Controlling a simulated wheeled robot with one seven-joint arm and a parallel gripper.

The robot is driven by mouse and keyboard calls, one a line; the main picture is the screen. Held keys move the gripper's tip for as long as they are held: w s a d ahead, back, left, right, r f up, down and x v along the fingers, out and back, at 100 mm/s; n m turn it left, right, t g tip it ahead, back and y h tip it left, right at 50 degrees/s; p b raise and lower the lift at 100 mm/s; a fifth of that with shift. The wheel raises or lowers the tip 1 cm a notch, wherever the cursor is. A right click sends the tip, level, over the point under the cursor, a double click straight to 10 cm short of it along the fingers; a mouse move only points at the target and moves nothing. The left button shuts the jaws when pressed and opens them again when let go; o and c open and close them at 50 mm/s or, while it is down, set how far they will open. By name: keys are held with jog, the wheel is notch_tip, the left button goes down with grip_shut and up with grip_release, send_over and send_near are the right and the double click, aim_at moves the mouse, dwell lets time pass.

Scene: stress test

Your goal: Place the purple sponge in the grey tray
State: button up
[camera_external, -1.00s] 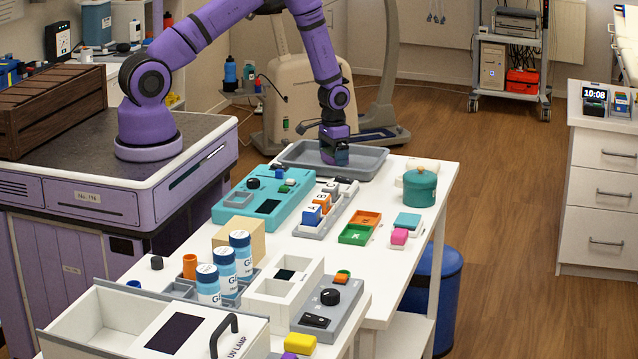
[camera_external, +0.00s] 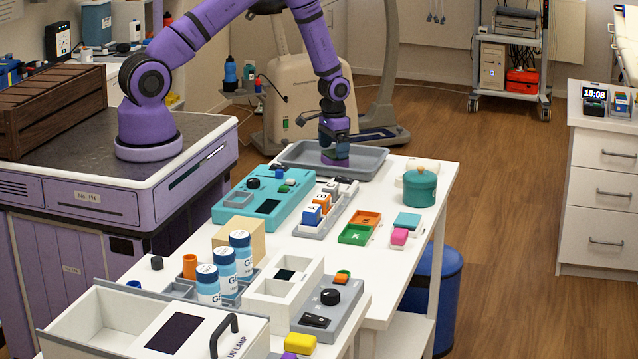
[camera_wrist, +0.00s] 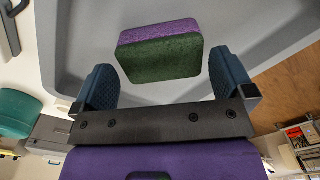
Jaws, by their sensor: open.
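The purple sponge (camera_wrist: 160,52), with a dark green scouring side, lies in the grey tray (camera_wrist: 270,30), tilted or flat I cannot tell. In the external view the sponge (camera_external: 335,160) shows as a purple patch inside the grey tray (camera_external: 372,163), just under my gripper (camera_external: 334,146). In the wrist view my gripper (camera_wrist: 160,88) is open, with its blue fingers apart on either side of the sponge's near edge. The sponge is not clamped between them.
A teal case (camera_external: 240,212), a teal pot (camera_external: 420,186) and a grey rack of small blocks (camera_external: 322,212) stand near the tray on the white table. The floor beyond the tray is clear to the right.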

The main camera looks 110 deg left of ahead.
aim_at(334, 153)
notch_tip(334, 153, up, 9)
dwell(0.3)
jog(key=d+r+m+t+y, duration=0.15)
jog(key=d+r+m, duration=0.25)
jog(key=d+r, duration=2.15)
jog(key=s+d+r+m+t, duration=0.2)
jog(key=s+d+r, duration=0.3)
jog(key=s+d, duration=0.3)
jog(key=s+d+r+m+t+h, duration=0.1)
jog(key=s+d+r+m, duration=0.2)
jog(key=s, duration=0.8)
jog(key=d+r, duration=0.2)
jog(key=d, duration=0.2)
jog(key=shift+d+r+t, duration=0.25)
jog(key=shift+d+t, duration=0.1)
